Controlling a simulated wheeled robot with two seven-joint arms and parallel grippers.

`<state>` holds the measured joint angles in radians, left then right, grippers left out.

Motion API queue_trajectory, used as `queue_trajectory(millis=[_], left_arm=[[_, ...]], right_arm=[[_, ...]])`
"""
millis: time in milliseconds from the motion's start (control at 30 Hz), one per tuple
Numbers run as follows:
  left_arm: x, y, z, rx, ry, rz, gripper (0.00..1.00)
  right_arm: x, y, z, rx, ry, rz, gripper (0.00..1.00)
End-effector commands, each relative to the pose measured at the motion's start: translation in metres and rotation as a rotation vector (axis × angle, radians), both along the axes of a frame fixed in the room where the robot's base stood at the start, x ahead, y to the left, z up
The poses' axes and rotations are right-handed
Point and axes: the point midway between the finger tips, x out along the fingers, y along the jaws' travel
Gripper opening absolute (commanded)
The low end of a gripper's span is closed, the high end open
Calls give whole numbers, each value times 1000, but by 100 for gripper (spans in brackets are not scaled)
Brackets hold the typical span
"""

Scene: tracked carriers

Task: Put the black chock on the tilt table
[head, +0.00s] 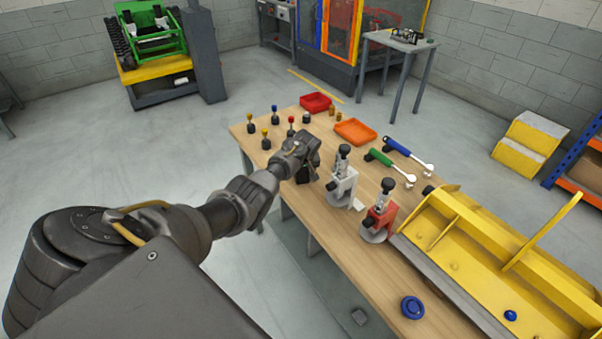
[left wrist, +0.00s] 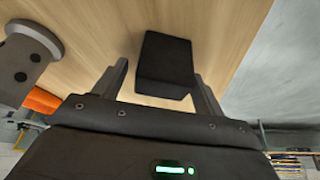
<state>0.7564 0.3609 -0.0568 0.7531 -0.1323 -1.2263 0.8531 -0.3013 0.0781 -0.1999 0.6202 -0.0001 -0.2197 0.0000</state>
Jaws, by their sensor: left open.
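The black chock (left wrist: 165,62) is a dark block on the wooden workbench, seen in the left wrist view between the two fingers of my left gripper (left wrist: 160,75). The fingers are apart, one on each side of it, with a gap visible at least on the left. In the head view, my left gripper (head: 308,168) is low over the workbench's near edge and mostly hides the chock. A yellow-topped platform (head: 156,68) at the back left bears a green tracked carrier; I cannot tell for certain whether it is the tilt table. My right gripper is not in view.
Several knobbed pegs (head: 266,140) stand to the left. A long yellow trough (head: 500,260) fills the right. Open floor lies left.

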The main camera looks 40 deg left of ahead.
Motion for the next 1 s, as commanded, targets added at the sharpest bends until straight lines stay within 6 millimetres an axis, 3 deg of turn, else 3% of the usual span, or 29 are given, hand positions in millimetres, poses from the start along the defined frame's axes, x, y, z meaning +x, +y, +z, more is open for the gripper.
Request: queue_trajectory(millis=[333,800,1000], left_arm=[[1,2,-4,1,-2,1,70],[2,2,-3,1,-2,1,9],[2,2,-2,1,-4,0,9]], right_arm=[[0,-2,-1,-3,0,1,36],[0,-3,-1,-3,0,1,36],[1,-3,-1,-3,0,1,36]])
